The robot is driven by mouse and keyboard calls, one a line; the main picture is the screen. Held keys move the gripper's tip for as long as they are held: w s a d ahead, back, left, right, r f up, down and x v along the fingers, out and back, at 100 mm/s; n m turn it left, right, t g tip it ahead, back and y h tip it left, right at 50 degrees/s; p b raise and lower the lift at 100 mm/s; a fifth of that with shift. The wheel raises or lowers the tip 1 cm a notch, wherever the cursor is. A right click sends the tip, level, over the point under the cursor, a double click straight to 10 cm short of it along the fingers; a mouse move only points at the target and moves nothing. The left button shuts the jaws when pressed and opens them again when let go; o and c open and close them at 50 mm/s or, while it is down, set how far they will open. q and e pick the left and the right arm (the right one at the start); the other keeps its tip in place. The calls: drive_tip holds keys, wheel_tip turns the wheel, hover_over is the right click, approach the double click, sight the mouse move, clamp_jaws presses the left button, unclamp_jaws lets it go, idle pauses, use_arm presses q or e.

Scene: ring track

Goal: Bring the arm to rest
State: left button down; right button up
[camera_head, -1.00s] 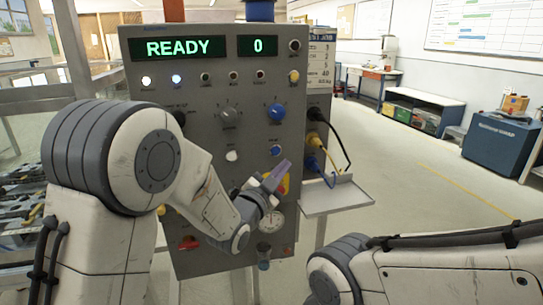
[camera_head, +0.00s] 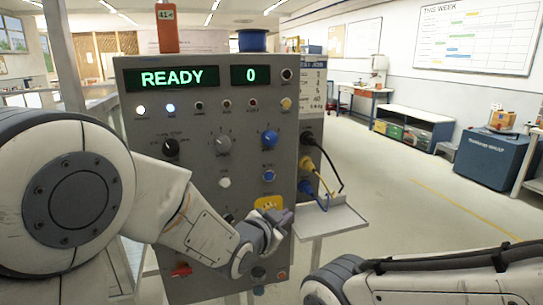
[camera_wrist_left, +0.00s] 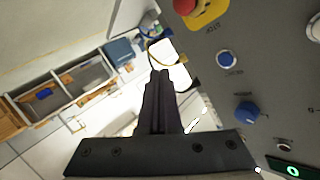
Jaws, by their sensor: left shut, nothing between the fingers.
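My left arm comes in from the left in the head view, in front of the grey control panel (camera_head: 140,95). My left gripper (camera_head: 286,216) is low by the panel's right edge, just below the yellow plate (camera_head: 268,202). In the left wrist view its dark fingers (camera_wrist_left: 158,88) are together with nothing between them. There the panel fills the right side, with the red stop button (camera_wrist_left: 184,6) on its yellow plate and blue controls. I cannot tell whether the gripper touches the panel. Part of my right arm shows at lower right; its gripper is out of view.
The panel's display (camera_head: 179,79) reads READY and 0. Black, yellow and blue cables plug into its right side above a small shelf (camera_head: 335,220). A blue cabinet (camera_head: 491,158) and a low shelf unit (camera_head: 412,127) stand farther right. Open floor lies between.

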use_arm(q)
drive_tip(key=s+a+f+n+g+y+p, duration=0.1)
drive_tip(key=s+g, duration=0.3)
drive_tip(key=s, duration=0.7)
drive_tip(key=s+a+f+n+g+y+p, duration=0.1)
drive_tip(key=s+a+g+y+p, duration=0.1)
drive_tip(key=s, duration=0.9)
drive_tip(key=s+a+f+n+g+y+p, duration=0.1)
drive_tip(key=s+a+g+y+p, duration=0.1)
drive_tip(key=s+a+g, duration=0.2)
drive_tip(key=s+g, duration=0.3)
drive_tip(key=s, duration=0.4)
drive_tip(key=shift+a+n+y, duration=0.25)
drive_tip(key=shift+n+y, duration=0.05)
drive_tip(key=shift+y, duration=0.1)
